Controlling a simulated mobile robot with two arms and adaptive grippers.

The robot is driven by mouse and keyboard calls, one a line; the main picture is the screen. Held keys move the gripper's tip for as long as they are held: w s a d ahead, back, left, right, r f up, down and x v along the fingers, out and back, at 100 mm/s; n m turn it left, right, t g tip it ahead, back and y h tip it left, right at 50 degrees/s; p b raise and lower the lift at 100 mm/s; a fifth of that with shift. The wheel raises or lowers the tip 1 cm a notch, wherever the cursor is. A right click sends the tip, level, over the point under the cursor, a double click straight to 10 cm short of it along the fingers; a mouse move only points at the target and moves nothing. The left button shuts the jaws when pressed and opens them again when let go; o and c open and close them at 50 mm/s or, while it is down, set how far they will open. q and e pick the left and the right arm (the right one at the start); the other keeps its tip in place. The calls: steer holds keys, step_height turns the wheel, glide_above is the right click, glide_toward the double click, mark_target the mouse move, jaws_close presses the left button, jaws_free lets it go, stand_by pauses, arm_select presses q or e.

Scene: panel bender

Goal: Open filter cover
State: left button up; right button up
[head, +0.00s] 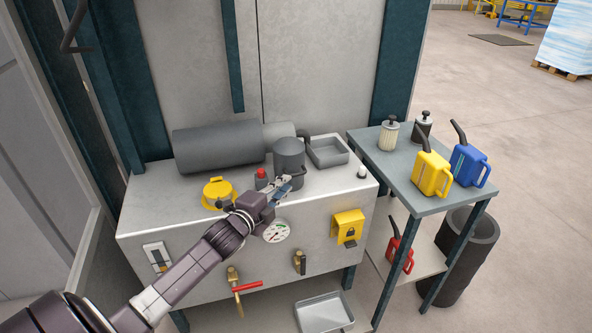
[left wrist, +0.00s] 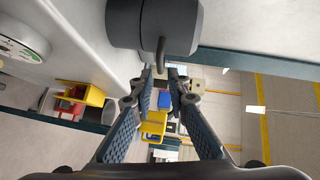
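The filter housing is a dark grey upright cylinder (head: 289,153) with a domed cover, standing on the machine's top. The cover appears closed. A small handle shows at its right side. In the left wrist view the dark housing (left wrist: 155,22) fills the top, with a thin curved handle (left wrist: 160,55) hanging from it towards my fingertips. My left gripper (head: 283,187) is in front of the housing, just below it in the head view. Its fingers (left wrist: 160,78) are apart, with a gap between the tips; contact with the handle cannot be told. My right gripper is not in view.
A grey motor cylinder (head: 217,146) lies behind. A side table (head: 402,192) holds yellow and blue cans and two filters. A dark bin (head: 467,250) stands right.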

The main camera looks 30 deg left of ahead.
mark_target(296, 175)
arm_select(q)
steer(key=shift+w+a+f+p, duration=0.1)
steer(key=shift+w+f+p, duration=0.1)
steer(key=shift+w, duration=1.05)
steer(key=shift+w+a+f+p, duration=0.1)
steer(key=shift+w+f+p, duration=0.1)
steer(key=shift+w, duration=1.05)
steer(key=shift+w+a+f+p, duration=0.1)
steer(key=shift+w+f+p, duration=0.1)
steer(key=shift+w, duration=1.05)
steer(key=shift+d, duration=0.1)
jaws_close()
